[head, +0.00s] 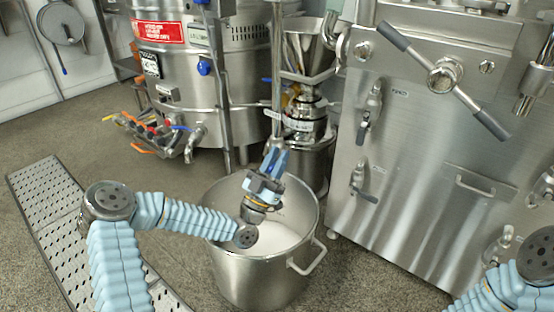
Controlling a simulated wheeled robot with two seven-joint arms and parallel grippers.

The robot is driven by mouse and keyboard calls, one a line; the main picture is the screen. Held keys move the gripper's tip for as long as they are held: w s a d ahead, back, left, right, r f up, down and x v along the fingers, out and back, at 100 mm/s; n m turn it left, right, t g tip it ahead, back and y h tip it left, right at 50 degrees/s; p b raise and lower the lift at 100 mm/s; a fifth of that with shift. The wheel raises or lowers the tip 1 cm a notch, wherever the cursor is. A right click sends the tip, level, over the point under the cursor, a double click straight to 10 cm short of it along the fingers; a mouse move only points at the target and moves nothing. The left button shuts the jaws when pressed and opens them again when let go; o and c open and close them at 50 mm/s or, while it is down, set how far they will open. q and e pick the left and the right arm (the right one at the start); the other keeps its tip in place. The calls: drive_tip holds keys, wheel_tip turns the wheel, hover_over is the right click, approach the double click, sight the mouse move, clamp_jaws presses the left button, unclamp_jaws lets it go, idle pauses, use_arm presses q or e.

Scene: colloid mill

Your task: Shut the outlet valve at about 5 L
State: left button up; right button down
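A steel pot (258,278) with two side handles stands on the floor in the middle and holds white liquid (275,240). A vertical steel pipe (277,70) comes down above the pot's back rim. My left gripper (275,158) reaches over the pot, its blue fingers pointing up and away at the pipe's lower end. The outlet valve and its handle are not clear there; the fingers hide that spot. I cannot tell whether the fingers are closed on anything. Volume marks in the pot are not readable. My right arm shows at the lower right; its gripper is outside the picture.
A steel machine panel (410,150) with a T-bar handle (445,78) stands close on the right. A steel tank (180,75) with several coloured valve handles (150,130) stands behind left. A perforated step (45,190) lies at left. Speckled floor is free between step and pot.

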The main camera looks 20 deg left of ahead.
use_arm(q)
drive_tip(key=shift+o, duration=0.9)
drive_tip(key=shift+r, duration=0.25)
wheel_tip(320, 180, up, 3)
drive_tip(key=shift+f+p, duration=0.1)
drive_tip(key=shift+p, duration=0.4)
drive_tip(key=s+d+r+p, duration=0.2)
drive_tip(key=s+r+p, duration=0.2)
drive_tip(key=s+r, duration=0.1)
drive_tip(key=s+d+r+p, duration=0.2)
drive_tip(key=s+r+p, duration=0.2)
drive_tip(key=s, duration=0.4)
drive_tip(key=shift+d+r, duration=0.3)
drive_tip(key=shift+r, duration=0.1)
